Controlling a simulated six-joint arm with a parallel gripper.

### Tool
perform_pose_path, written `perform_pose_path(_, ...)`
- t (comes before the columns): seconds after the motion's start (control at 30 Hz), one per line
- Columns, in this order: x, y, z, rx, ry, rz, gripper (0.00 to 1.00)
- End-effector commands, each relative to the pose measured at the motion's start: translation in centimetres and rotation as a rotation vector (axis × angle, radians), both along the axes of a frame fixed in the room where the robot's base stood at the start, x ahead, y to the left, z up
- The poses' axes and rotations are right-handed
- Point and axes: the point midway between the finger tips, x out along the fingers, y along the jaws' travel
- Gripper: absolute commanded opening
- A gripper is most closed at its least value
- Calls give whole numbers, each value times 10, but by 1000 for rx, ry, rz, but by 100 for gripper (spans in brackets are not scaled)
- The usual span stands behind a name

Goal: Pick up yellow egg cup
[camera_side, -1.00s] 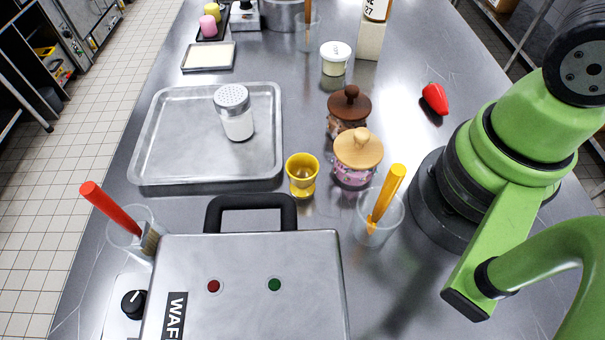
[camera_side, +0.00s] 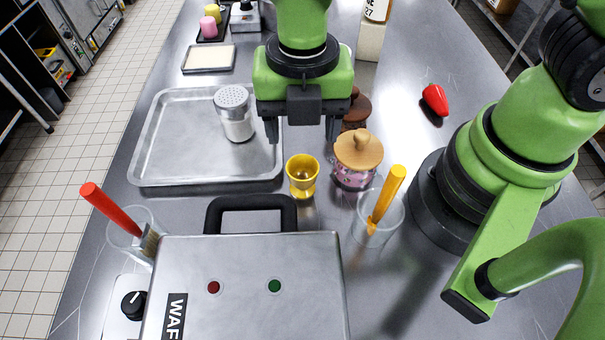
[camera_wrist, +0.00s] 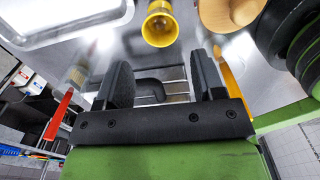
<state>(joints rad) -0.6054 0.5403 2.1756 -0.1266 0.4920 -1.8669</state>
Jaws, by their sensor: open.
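The yellow egg cup (camera_side: 302,176) stands upright on the metal table, between the tray and the pink jar with a wooden lid. In the wrist view the egg cup (camera_wrist: 160,26) shows near the top middle, beyond the fingertips. My gripper (camera_side: 303,132) hangs above and behind the egg cup in the side view. Its two fingers are spread apart with nothing between them, and they also show apart in the wrist view (camera_wrist: 164,72). The egg cup is not touched.
The wooden-lidded jar (camera_side: 357,160) stands close right of the egg cup; a brown-lidded jar (camera_side: 357,108) is partly hidden by my gripper. A shaker (camera_side: 235,115) stands on the metal tray (camera_side: 160,160). The waffle maker (camera_side: 245,270) and cup with yellow-handled tool (camera_side: 372,225) are in front.

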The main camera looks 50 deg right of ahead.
Motion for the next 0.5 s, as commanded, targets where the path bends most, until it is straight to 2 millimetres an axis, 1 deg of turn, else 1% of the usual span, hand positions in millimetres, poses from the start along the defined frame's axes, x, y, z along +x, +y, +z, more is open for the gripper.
perform_pose_path(0.03,-1,-1,-8,-4,6,1,62)
perform_pose_path(0.1,-2,-1,-19,-4,7,-3,62)
perform_pose_path(0.2,-1,-1,-31,-3,5,-4,62)
perform_pose_path(0.37,-1,-1,-40,-1,3,-7,62)
perform_pose_path(0.5,-2,0,-57,-3,6,-5,62)
